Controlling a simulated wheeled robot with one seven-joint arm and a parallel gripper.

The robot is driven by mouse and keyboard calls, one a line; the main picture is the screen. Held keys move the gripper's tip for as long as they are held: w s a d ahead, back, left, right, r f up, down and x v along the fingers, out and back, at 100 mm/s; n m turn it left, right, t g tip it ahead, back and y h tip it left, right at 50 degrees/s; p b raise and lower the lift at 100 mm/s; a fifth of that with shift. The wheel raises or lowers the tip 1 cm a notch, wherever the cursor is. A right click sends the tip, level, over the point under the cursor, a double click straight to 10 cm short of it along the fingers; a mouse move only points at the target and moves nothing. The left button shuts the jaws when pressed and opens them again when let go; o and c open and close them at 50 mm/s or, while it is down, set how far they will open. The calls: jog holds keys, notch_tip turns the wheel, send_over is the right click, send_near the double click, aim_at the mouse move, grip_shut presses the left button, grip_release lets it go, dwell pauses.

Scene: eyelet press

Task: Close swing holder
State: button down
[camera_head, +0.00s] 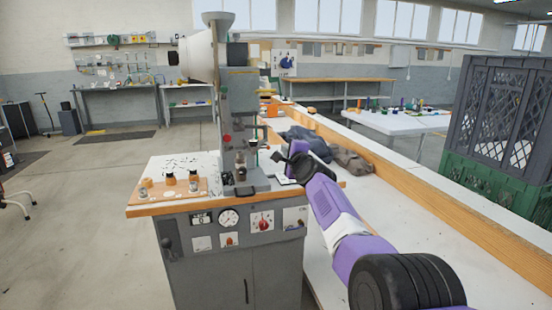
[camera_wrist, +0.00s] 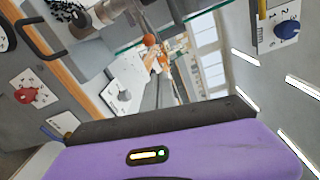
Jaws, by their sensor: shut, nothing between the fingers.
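The grey eyelet press (camera_head: 236,115) stands on a wood-edged worktop, with a white funnel-shaped part on its left. Its swing holder cannot be told apart with certainty. My gripper (camera_head: 284,160), dark at the end of my purple arm, is shut and empty beside the right of the press's lower part. I cannot tell whether it touches. The wrist view shows orange-brown knobs (camera_wrist: 149,40) on a thin-rodded mechanism beyond my purple wrist; the fingertips are not clear there.
The press cabinet (camera_head: 235,262) has a gauge and switches on its front. A wooden board (camera_head: 173,190) with small jars lies left of the press. Crumpled dark cloth (camera_head: 308,141) lies behind my gripper. A dark crate (camera_head: 502,112) stands at right. Floor at left is open.

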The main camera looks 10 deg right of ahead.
jog(key=a+p, duration=0.1)
jog(key=s+a+p, duration=0.1)
jog(key=p, duration=0.1)
jog(key=a+r+p, duration=0.1)
jog(key=shift+s+a+p, duration=0.25)
jog(key=shift+a+p, duration=0.05)
jog(key=shift+p, duration=0.05)
jog(key=shift+f, duration=0.1)
jog(key=shift+a, duration=0.1)
